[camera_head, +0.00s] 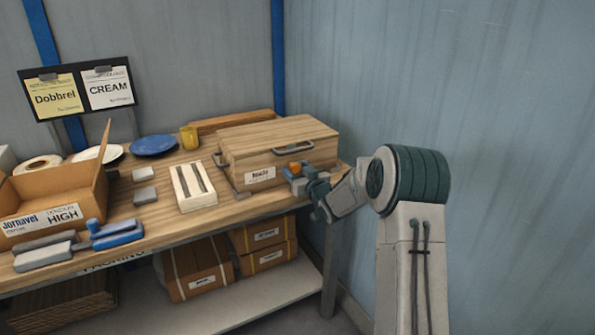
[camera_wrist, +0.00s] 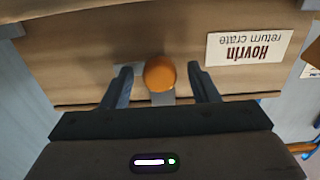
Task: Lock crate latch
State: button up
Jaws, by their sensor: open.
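The wooden crate (camera_head: 275,148) stands closed at the right end of the workbench, with metal handles and a white label on its front. Its latch (camera_head: 295,167) has an orange knob on the front face, right of the label. In the wrist view the orange latch knob (camera_wrist: 160,73) sits between my fingers, with a pale metal plate behind it. My gripper (camera_head: 303,178) is at the crate's front; its fingers (camera_wrist: 162,88) are open on either side of the knob, with gaps visible. The crate's label (camera_wrist: 248,48) appears upside down there.
An open cardboard box (camera_head: 45,205), a blue tool (camera_head: 112,234), a slotted pale block (camera_head: 194,187), a blue plate (camera_head: 153,145) and a yellow mug (camera_head: 188,138) are on the bench. Boxes (camera_head: 195,268) sit on the lower shelf. A blue-grey wall (camera_head: 460,100) stands at the right.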

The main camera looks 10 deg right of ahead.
jog(key=shift+c, duration=0.3)
jog(key=c, duration=0.9)
jog(key=shift+f+b, duration=0.1)
jog(key=shift+b, duration=0.4)
jog(key=n+b, duration=0.1)
jog(key=b, duration=0.1)
jog(key=n+b, duration=0.1)
jog(key=b, duration=0.1)
jog(key=shift+f+n+b, duration=0.25)
jog(key=shift+n+b, duration=0.1)
jog(key=shift+n, duration=0.05)
jog(key=n+b, duration=0.4)
jog(key=b, duration=0.2)
jog(key=n+b, duration=0.5)
jog(key=b, duration=0.1)
jog(key=shift+r+n, duration=0.1)
jog(key=shift+n, duration=0.3)
jog(key=n+b, duration=0.4)
jog(key=n, duration=0.1)
jog(key=shift+r+b, duration=0.2)
jog(key=shift+b, duration=0.1)
jog(key=shift+n, duration=0.3)
